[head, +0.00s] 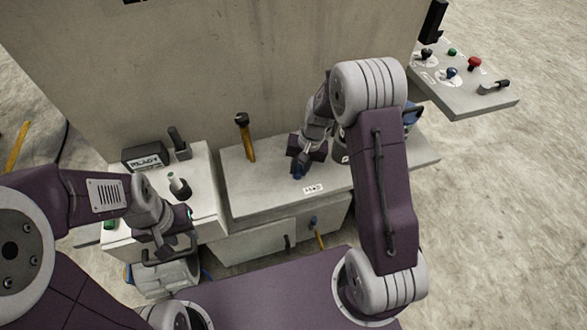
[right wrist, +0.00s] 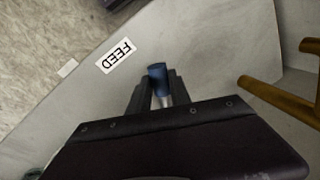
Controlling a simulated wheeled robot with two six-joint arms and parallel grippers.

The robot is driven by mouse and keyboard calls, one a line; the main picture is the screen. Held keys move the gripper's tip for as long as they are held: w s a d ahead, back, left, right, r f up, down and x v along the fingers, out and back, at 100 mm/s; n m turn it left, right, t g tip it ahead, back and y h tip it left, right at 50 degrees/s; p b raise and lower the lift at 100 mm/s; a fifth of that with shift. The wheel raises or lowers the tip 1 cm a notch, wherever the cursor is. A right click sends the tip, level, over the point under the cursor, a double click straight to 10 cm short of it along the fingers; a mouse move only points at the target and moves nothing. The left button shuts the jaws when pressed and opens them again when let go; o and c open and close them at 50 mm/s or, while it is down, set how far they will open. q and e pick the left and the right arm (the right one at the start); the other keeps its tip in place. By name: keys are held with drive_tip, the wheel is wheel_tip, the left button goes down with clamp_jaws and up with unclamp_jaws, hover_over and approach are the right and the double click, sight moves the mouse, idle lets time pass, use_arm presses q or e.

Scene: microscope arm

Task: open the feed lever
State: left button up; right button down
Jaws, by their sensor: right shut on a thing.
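The feed lever (right wrist: 157,72) shows in the right wrist view as a blue knob on a short metal stem, beside a white FEED label (right wrist: 117,55). My right gripper (right wrist: 155,88) is shut on the lever, one dark finger on each side of the stem. In the head view the blue knob (head: 297,173) shows below my right gripper (head: 299,165), over the grey worktop near its front label. The base of the lever is hidden by the gripper. My left gripper (head: 170,245) hangs over the front of the left cabinet; its jaw gap is unclear.
A yellow-stalked lever with a black top (head: 245,137) stands left of my right gripper and shows in the right wrist view (right wrist: 260,93). A READY display (head: 145,157) and a pale-knobbed lever (head: 178,185) are on the left cabinet. A control panel (head: 470,78) is at the right.

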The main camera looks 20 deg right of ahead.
drive_tip(key=shift+d+n, duration=0.6)
drive_tip(key=shift+n, duration=0.3)
drive_tip(key=shift+d+r+n+g, duration=0.1)
drive_tip(key=shift+d+n+g, duration=0.3)
drive_tip(key=shift+d+n, duration=0.8)
drive_tip(key=shift+a+n, duration=0.2)
drive_tip(key=shift+n, duration=0.1)
drive_tip(key=c, duration=1.2)
unclamp_jaws()
drive_tip(key=shift+s, duration=0.1)
drive_tip(key=r, duration=0.3)
drive_tip(key=d+r+p, duration=0.1)
drive_tip(key=r, duration=0.4)
drive_tip(key=shift+d+r+p, duration=0.3)
drive_tip(key=shift+d+r, duration=0.1)
